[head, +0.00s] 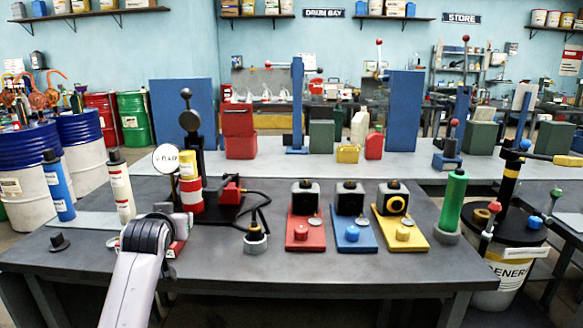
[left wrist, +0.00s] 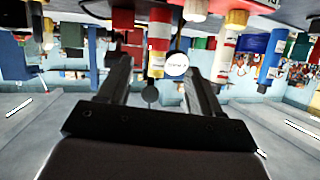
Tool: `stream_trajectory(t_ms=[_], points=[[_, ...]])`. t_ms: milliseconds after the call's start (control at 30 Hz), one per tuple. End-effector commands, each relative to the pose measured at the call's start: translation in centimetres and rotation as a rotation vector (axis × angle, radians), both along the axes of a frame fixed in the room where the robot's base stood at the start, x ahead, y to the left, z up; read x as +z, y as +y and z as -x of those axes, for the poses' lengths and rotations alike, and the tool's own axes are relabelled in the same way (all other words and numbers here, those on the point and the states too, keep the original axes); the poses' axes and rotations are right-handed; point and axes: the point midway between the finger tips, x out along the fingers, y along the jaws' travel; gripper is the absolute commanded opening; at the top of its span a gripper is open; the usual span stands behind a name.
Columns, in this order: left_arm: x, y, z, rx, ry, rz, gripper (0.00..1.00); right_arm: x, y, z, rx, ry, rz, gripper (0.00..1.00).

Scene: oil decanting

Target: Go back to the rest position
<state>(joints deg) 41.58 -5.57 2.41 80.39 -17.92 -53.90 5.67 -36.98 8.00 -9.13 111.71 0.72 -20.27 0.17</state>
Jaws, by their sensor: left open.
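My left arm comes in from the bottom left of the head view. Its gripper (head: 168,230) is over the front left part of the dark grey bench (head: 340,268), and the wrist hides most of its fingers. In the left wrist view the two dark fingers of the left gripper (left wrist: 155,70) stand wide apart with nothing held between them. Beyond the gap a red, white and yellow cylinder (left wrist: 158,42) and a round white dial (left wrist: 176,64) show upside down. My right gripper is in neither view.
Near the gripper stand a white tube (head: 122,188), a blue tube (head: 58,185) and the dial gauge (head: 165,159). Red (head: 305,232), blue (head: 353,234) and yellow (head: 400,233) plates with black blocks lie mid-bench. A green cylinder (head: 451,200) stands right. The bench's front strip is mostly clear.

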Motion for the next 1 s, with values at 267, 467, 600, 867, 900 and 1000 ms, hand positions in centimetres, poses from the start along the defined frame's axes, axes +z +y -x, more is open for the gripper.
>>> stream_trajectory(t_ms=[267, 467, 600, 867, 900, 1000], points=[[-12.2, -0.1, 6.4, -0.072, 0.069, -0.038, 0.64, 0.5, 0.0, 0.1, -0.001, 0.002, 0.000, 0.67], [-19.1, -0.9, 12.7, -0.138, 0.115, -0.049, 0.64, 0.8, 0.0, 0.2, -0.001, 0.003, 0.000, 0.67], [-23.1, -1.7, 17.9, -0.189, 0.149, -0.043, 0.64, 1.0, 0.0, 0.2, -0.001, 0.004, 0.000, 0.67], [-28.1, -3.7, 28.4, -0.285, 0.211, -0.006, 0.64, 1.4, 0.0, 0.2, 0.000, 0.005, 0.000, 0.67], [-28.5, -4.1, 30.0, -0.297, 0.221, 0.002, 0.64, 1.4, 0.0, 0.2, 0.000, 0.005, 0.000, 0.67], [-29.3, -4.8, 33.7, -0.326, 0.239, 0.026, 0.64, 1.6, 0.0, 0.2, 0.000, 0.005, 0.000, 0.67]])
